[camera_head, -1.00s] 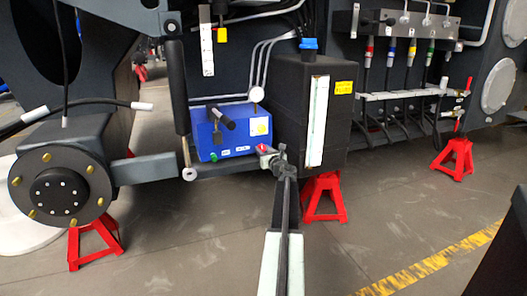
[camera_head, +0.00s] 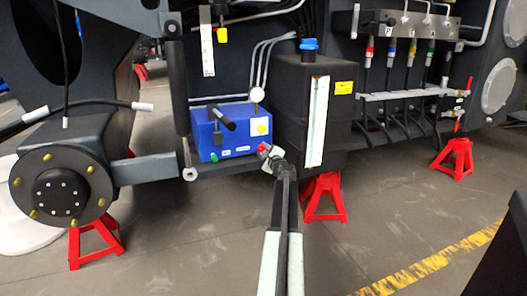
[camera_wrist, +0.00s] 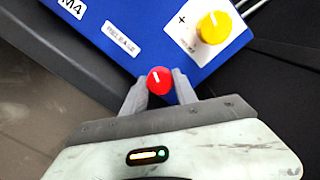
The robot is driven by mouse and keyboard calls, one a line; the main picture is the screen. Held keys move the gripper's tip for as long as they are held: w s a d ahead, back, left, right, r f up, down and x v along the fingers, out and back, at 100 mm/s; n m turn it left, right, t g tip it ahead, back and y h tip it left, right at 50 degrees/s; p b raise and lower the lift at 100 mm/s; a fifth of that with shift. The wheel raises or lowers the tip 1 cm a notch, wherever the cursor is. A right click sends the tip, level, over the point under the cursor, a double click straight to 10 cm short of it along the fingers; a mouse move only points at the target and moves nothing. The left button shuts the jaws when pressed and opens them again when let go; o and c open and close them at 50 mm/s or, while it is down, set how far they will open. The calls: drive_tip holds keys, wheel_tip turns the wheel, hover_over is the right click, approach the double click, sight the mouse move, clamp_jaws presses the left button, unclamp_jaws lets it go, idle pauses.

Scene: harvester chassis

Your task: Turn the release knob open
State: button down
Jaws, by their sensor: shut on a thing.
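The blue box (camera_head: 238,140) is mounted on the chassis at the centre of the head view. A red knob (camera_wrist: 158,80) with a white pointer line sticks out near its edge. The wrist view also shows a label that seems to read RELEASE (camera_wrist: 121,38) on the blue face. My gripper (camera_wrist: 158,90) is shut on the red knob, with one grey finger on each side. In the head view my gripper (camera_head: 268,154) reaches the box's lower right corner and partly hides the red knob (camera_head: 263,147).
A yellow knob (camera_wrist: 213,27) with a plus mark sits on the same box. A black tank (camera_head: 290,110) with a blue cap stands close to the right of my gripper. A black cylinder (camera_head: 177,85) hangs to the left. Red stands (camera_head: 322,197) support the chassis. Open floor lies in front.

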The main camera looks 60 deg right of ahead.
drive_tip(key=n, duration=0.6)
drive_tip(key=shift+s, duration=0.15)
drive_tip(key=n, duration=0.5)
drive_tip(key=shift+n+h, duration=0.3)
drive_tip(key=n, duration=0.5)
drive_tip(key=shift+f, duration=0.1)
drive_tip(key=n, duration=0.5)
drive_tip(key=shift+n+b, duration=0.3)
drive_tip(key=shift+b, duration=0.05)
drive_tip(key=c, duration=1)
unclamp_jaws()
drive_tip(key=shift+o, duration=0.2)
